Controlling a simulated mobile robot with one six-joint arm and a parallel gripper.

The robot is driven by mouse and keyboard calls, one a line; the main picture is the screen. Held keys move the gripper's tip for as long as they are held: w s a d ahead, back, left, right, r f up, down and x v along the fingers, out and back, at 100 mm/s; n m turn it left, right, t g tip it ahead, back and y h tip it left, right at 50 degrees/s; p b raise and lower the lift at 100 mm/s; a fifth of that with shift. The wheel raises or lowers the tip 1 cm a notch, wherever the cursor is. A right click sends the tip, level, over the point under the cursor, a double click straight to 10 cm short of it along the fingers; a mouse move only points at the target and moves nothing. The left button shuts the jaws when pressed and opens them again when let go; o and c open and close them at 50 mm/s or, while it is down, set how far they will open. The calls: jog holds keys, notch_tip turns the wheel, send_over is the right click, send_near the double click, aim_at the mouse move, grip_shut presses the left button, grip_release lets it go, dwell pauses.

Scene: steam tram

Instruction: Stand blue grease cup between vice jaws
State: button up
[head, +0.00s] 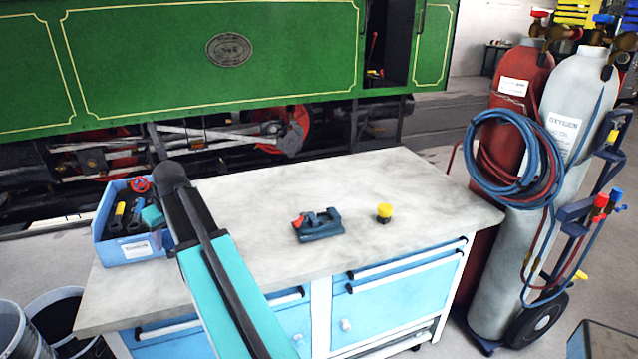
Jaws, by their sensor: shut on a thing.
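The small dark blue vice (319,228) sits on the bench top near its middle, with a red part at its left end. Its raised jaws stand apart, and I see nothing standing between them. A yellow cup with a dark base (384,213) stands upright on the bench to the right of the vice, apart from it. I cannot make out a blue grease cup for certain in this view. My teal and black arm reaches over the left part of the bench from the bottom edge. My gripper itself does not show.
A blue bin (128,249) at the bench's left end holds a red wheel and several dark tools or parts. The pale bench top (410,185) is clear around the vice. Gas cylinders (505,245) with hoses stand to the right. A green tram (150,60) stands behind.

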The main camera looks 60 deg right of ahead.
jog(key=s+d+p, duration=0.3)
jog(key=s+d, duration=0.4)
jog(key=d, duration=0.8)
jog(key=s+d+m+p, duration=0.1)
jog(key=s+d+p, duration=0.3)
jog(key=s+d, duration=0.4)
jog(key=s+d+r+p, duration=0.1)
jog(key=s+d+p, duration=0.2)
jog(key=d, duration=1.9)
jog(key=s, duration=0.4)
jog(key=shift+s+d+m+h+p, duration=0.2)
jog(key=shift+s+m+h+p, duration=0.1)
jog(key=shift+s+h, duration=0.1)
jog(key=shift+f, duration=0.15)
jog(key=shift+f+b, duration=0.45)
jog(key=shift+f, duration=1.05)
jog(key=shift+f+b, duration=0.35)
jog(key=shift+b, duration=0.3)
jog(key=shift+f+b, duration=0.75)
jog(key=shift+f, duration=0.3)
